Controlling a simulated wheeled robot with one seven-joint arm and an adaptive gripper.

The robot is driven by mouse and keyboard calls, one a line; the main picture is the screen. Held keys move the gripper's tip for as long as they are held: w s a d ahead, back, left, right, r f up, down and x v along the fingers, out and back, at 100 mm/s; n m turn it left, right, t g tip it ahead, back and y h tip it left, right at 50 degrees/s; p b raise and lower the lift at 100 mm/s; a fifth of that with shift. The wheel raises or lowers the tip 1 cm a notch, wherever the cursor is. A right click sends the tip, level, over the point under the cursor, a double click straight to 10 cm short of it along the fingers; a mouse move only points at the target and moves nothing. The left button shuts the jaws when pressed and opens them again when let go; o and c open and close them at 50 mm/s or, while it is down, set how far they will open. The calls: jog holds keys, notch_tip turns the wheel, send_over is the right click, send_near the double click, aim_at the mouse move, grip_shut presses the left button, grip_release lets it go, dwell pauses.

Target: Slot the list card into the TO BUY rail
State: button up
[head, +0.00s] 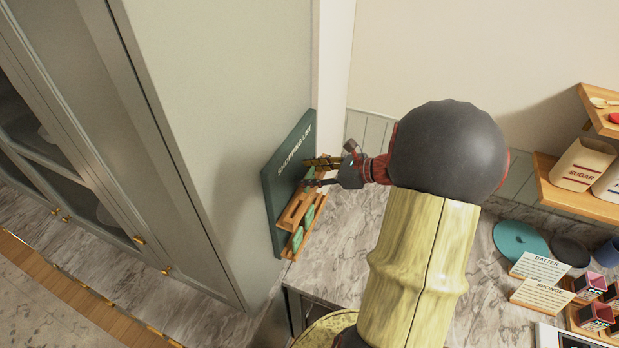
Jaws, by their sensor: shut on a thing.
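A dark green board (274,190) headed SHOPPING LIST hangs on the side of the tall grey-green cabinet. Wooden rails (291,218) run across it, one above the other, with small green cards (309,214) in the lower part. The rail lettering is too small to read, so I cannot tell which is TO BUY. My gripper (314,172) is at the upper right of the board, its fingers pointing left towards it. It is shut on a thin thing, the list card, which is barely visible between the fingers. I cannot tell whether the card touches a rail.
My arm covers the middle of the marble counter (350,230). At right are BATTER and SPONGE cards (541,269), a teal disc (520,240), small dark boxes (595,316) and a wooden shelf (577,194) with a SUGAR bag (582,163). A white wall corner stands behind the board.

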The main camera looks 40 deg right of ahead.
jog(key=shift+f, duration=0.1)
jog(key=o, duration=1)
jog(key=shift+s+d+r, duration=0.15)
jog(key=shift+r, duration=0.15)
jog(key=b+v, duration=0.1)
jog(key=v, duration=1)
jog(key=shift+s+d, duration=0.1)
jog(key=shift+s, duration=0.25)
